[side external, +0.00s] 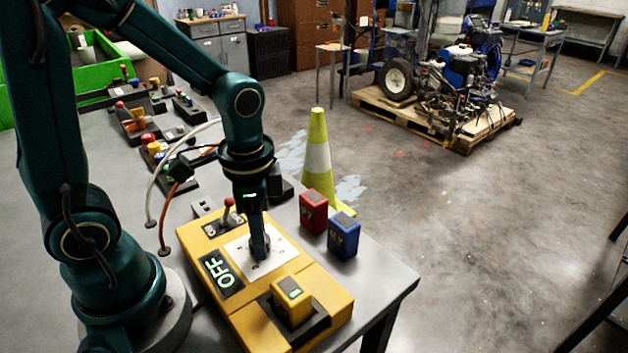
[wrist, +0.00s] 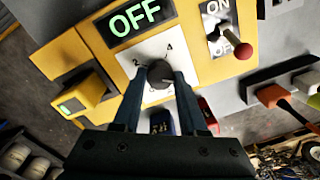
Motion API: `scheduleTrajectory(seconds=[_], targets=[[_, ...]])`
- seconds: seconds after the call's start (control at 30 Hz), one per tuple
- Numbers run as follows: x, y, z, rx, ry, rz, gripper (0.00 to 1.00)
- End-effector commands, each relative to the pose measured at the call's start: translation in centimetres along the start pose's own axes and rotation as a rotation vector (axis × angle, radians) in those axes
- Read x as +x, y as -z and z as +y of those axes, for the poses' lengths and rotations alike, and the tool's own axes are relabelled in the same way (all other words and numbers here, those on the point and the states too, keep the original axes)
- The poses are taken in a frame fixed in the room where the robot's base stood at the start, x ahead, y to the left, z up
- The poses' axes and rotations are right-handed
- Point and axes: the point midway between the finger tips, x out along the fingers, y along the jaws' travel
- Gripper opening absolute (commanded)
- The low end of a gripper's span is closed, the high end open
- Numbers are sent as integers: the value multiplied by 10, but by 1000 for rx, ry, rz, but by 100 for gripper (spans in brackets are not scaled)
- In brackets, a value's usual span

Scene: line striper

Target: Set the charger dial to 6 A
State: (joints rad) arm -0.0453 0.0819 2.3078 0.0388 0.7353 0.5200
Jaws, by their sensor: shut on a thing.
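The yellow charger (side external: 238,312) lies on the grey table, and its display (side external: 222,272) reads OFF. The dial (wrist: 160,73) is a dark round knob on a white plate (side external: 284,250). In the wrist view, 2 shows left of it and 4 upper right. Other marks are partly hidden, and I cannot tell where the dial points. My gripper (side external: 260,247) points down over the plate. In the wrist view, my gripper (wrist: 157,82) has its fingers on both sides of the dial, shut on it.
A lever with a red ball (wrist: 242,52) stands beside an ON/OFF plate, leaning toward OFF. A yellow battery (side external: 291,298) sits in the charger's black dock. Red (side external: 313,210) and blue (side external: 343,236) batteries stand close to the charger. A cone (side external: 318,140) stands behind them.

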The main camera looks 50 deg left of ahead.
Motion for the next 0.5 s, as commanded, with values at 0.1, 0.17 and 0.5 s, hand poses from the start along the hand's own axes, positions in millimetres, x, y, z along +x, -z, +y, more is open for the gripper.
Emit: scheduleTrajectory(seconds=[0.1,0.17,0.5], targets=[[0,-2,1,58,-3,-3,0],[0,-2,1,81,-3,-2,0],[0,-2,1,142,-3,-1,0]])
